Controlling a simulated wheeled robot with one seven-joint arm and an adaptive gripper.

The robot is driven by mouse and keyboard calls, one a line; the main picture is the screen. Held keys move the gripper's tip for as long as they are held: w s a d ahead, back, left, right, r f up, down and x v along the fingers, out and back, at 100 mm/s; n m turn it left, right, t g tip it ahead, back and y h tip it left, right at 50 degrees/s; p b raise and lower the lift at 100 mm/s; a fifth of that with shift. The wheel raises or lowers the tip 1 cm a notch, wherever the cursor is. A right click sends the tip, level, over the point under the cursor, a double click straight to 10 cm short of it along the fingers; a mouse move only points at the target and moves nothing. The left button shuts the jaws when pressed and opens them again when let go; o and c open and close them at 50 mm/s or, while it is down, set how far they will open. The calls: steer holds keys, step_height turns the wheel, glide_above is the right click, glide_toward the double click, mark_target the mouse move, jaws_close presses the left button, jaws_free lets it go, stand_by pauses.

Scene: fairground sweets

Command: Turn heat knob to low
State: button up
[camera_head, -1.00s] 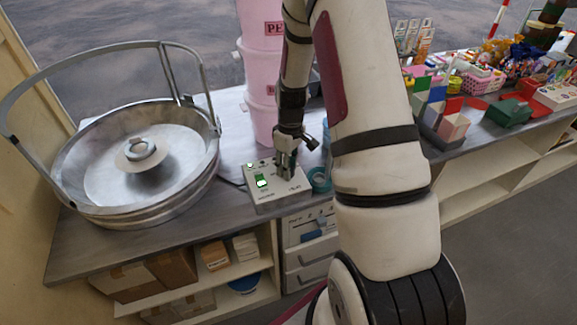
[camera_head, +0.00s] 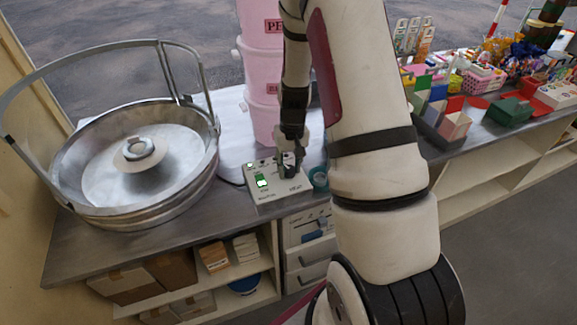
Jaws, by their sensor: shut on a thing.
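The control box (camera_head: 270,193) is a pale box on the counter. Its top has a lit green switch (camera_head: 262,183) on the left and a small green light (camera_head: 250,166) near the back left. "HEAT" lettering shows at its front right. My gripper (camera_head: 288,170) points down over the right part of the box. It is shut on the heat knob, which is mostly hidden between the fingers. The knob's pointer and marks are too small to read.
A large metal floss pan (camera_head: 190,185) with a rail stands left of the box. Pink stacked tubs (camera_head: 262,115) stand right behind it. A teal tape roll (camera_head: 319,180) lies close on the right. Coloured boxes and sweets fill the counter further right.

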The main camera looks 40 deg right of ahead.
mark_target(291, 168)
steer(key=shift+m, duration=1.9)
steer(key=shift+b, duration=0.3)
steer(key=o, duration=1.1)
steer(key=shift+o, duration=0.2)
steer(key=shift+r, duration=0.1)
step_height(291, 168, up, 12)
steer(key=shift+s+d, duration=0.25)
